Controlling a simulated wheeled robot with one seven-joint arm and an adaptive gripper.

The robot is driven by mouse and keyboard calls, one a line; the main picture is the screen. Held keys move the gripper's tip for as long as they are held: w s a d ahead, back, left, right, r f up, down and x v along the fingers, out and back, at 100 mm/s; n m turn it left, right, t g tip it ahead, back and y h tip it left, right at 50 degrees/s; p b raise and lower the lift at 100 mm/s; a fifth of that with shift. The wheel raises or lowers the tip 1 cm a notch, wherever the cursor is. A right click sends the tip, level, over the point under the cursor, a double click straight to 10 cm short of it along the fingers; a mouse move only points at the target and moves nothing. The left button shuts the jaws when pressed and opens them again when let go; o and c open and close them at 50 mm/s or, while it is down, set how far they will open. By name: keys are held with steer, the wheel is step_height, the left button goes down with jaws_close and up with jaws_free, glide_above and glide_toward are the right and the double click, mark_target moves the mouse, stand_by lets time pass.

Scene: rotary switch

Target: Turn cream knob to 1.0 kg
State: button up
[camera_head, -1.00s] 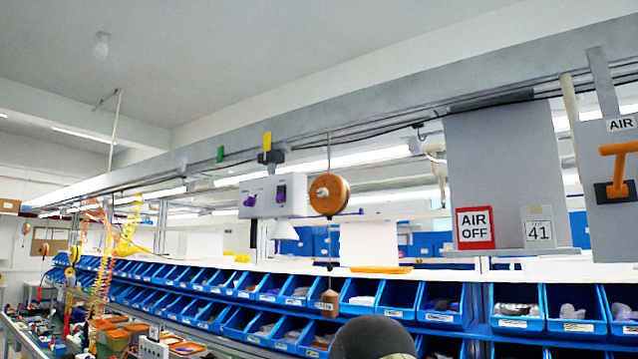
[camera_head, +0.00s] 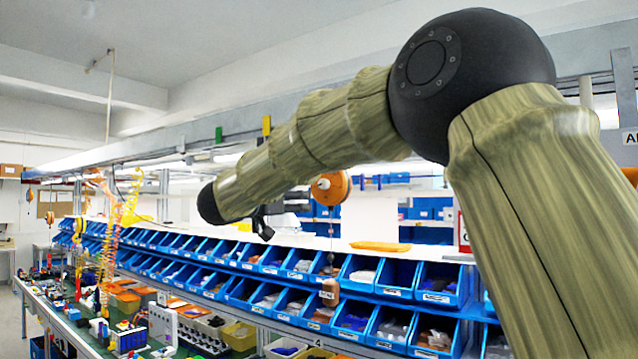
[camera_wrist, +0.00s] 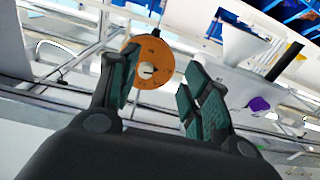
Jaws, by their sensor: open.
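An orange round housing with a small cream knob (camera_head: 322,184) at its centre hangs from the overhead rail by a cord. It shows just right of my forearm's end in the head view. In the wrist view the orange housing (camera_wrist: 164,56) lies between my fingers and beyond them, tilted by the camera's roll. In the head view my gripper (camera_head: 262,222) shows only as a dark part left of the housing.
A weight (camera_head: 329,292) hangs on a cord below the housing. Blue bins (camera_head: 395,275) fill the rack below and behind. A purple knob (camera_wrist: 258,104) shows at the right of the wrist view. My arm covers much of the head view's right side.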

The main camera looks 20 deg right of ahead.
glide_toward(322, 185)
steer(key=v, duration=0.2)
steer(key=shift+m, duration=0.3)
steer(key=p+x, duration=0.5)
steer(key=x, duration=0.6)
steer(key=shift+a, duration=0.1)
steer(key=c, duration=1)
